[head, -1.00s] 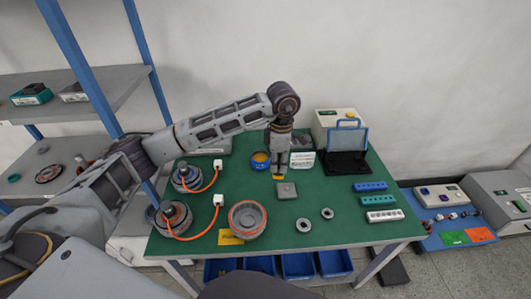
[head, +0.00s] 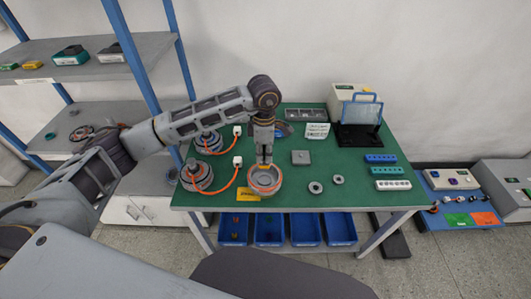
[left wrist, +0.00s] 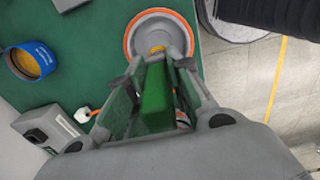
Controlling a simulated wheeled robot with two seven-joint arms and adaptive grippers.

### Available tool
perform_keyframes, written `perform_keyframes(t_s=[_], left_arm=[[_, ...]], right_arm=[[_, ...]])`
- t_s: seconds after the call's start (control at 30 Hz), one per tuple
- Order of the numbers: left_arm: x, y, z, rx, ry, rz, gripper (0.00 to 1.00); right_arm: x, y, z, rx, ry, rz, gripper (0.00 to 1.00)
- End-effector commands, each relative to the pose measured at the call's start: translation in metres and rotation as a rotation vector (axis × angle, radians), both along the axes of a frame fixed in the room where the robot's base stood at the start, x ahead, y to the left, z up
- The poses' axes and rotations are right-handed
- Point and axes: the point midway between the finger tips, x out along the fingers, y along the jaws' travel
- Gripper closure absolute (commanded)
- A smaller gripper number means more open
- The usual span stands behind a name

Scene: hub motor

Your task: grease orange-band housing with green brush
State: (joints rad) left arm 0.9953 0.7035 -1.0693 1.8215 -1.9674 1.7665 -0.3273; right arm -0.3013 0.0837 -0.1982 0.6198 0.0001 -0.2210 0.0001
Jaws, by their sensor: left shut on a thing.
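The orange-band housing (head: 266,187) is an open grey ring at the table's front edge. In the left wrist view it shows at the top as a grey bowl with an orange rim (left wrist: 129,47). My left gripper (head: 264,158) points down over it, shut on the green brush (left wrist: 156,98). The brush's yellow tip (left wrist: 157,51) is over the housing's inside; I cannot tell whether it touches. The blue tub of yellow grease (left wrist: 30,61) is partly hidden by my arm in the head view (head: 284,130). My right gripper is not in view.
Two motor units (head: 196,176) with orange cables stand left of the housing. A yellow label (head: 248,194) lies beside it. A grey square block (head: 300,157), two small rings (head: 315,187) and several slotted bars (head: 388,171) lie to the right. Blue bins (head: 270,229) sit below.

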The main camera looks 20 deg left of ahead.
Motion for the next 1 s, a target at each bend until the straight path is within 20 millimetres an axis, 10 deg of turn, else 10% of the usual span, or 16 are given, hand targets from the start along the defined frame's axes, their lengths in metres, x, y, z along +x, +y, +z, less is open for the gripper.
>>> perform_keyframes(t_s=[1.0], left_arm=[[0.0, 0.0, -0.03, 0.0, 0.002, 0.005, 0.98]], right_arm=[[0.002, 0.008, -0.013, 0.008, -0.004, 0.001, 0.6]])
